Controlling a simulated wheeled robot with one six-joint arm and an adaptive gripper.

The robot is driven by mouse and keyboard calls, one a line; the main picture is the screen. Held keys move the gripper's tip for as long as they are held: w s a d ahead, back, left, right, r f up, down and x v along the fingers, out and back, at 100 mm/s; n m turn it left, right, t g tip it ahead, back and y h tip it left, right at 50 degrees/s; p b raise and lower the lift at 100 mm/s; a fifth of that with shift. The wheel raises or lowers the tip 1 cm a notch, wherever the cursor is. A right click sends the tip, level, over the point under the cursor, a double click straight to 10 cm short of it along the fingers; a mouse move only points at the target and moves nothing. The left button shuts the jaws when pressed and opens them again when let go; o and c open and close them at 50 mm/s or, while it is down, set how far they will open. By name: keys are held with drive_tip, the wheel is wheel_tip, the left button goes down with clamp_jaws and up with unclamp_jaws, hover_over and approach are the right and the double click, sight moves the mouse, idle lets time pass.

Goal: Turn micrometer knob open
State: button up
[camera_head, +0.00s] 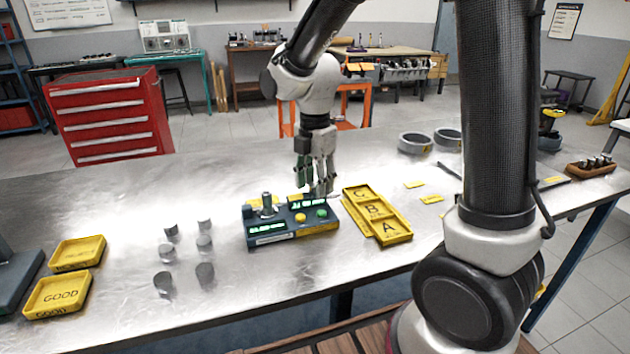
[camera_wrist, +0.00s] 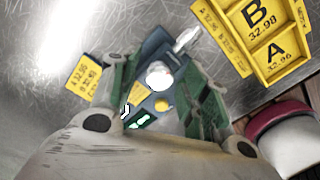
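The micrometer station is a blue-grey box (camera_head: 290,236) with lit green displays, a yellow button and a green button on its top. It stands on the steel bench, and it also shows in the wrist view (camera_wrist: 155,48). A silver upright part (camera_head: 267,202) rises from its left side. In the wrist view a round silver part (camera_wrist: 159,75) and a slimmer silver piece (camera_wrist: 186,39) show; I cannot tell for certain which is the knob. My gripper (camera_head: 318,188) points down at the station's back right. Its green-padded fingers (camera_wrist: 161,82) are apart, with nothing held.
Right of the station lies a yellow tray (camera_head: 391,238) marked A, B and C. Several small metal cylinders (camera_head: 204,244) stand to the left. Yellow trays (camera_head: 57,293), one marked GOOD, lie at far left. Grey rings (camera_head: 414,143) are at the back right.

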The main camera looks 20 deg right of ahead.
clamp_jaws()
drive_tip(key=shift+m, duration=0.4)
drive_tip(key=m, duration=1.6)
drive_tip(key=shift+m, duration=0.4)
drive_tip(key=m, duration=0.6)
drive_tip(key=shift+m, duration=0.3)
